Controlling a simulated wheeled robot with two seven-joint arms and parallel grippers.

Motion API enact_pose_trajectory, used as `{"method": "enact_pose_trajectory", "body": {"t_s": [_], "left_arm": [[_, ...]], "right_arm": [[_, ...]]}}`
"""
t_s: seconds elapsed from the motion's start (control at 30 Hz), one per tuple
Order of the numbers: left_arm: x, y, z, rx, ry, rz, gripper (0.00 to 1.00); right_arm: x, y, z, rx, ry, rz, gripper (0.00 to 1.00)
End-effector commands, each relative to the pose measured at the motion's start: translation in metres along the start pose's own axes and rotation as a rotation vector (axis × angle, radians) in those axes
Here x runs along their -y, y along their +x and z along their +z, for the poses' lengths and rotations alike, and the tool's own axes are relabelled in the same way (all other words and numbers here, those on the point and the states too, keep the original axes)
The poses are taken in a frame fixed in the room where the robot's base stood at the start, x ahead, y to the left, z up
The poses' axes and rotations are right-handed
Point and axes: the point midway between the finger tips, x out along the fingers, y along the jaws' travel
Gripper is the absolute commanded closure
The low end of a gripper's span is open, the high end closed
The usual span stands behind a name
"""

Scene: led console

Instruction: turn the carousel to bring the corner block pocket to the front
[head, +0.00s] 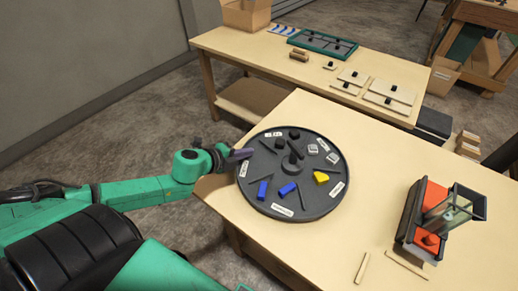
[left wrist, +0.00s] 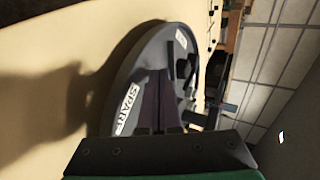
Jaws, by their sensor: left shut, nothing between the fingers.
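The carousel (head: 278,206) is a round dark grey tray on the near table, with divider ribs, white rim labels and an upright post (head: 292,160) near its middle. Its pockets hold blue blocks (head: 288,189), a yellow block (head: 320,177), light grey pieces (head: 313,149) and dark pieces (head: 295,134). Which pocket is the corner block one is too small to read. My left gripper (head: 243,154) is shut and empty at the carousel's left rim; contact cannot be told. In the left wrist view the carousel (left wrist: 118,75) lies beyond the fingers (left wrist: 160,115), by a label starting "SPAR". My right gripper is out of view.
A red and black device (head: 428,225) with a clear upright part stands at the table's right. Thin light strips (head: 362,267) lie at the front. A second table (head: 240,50) behind holds a green tray (head: 322,42) and plates. Tabletop between carousel and device is clear.

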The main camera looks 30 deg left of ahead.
Motion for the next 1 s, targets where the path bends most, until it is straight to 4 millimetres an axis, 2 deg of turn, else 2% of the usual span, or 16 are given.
{"method": "enact_pose_trajectory", "body": {"t_s": [0.13, 0.37, 0.5, 1.0], "left_arm": [[0.002, 0.019, 0.001, 0.001, 0.002, -0.004, 1.00], [0.019, 0.038, 0.001, 0.002, -0.001, -0.004, 1.00], [0.022, 0.048, 0.000, 0.001, 0.000, -0.001, 1.00], [0.021, 0.051, 0.000, -0.004, 0.003, 0.000, 1.00]], "right_arm": [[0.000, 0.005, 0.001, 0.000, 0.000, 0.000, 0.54], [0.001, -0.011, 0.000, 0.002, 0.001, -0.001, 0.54], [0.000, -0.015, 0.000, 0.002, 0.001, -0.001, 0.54], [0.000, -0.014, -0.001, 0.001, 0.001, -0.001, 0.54]]}}
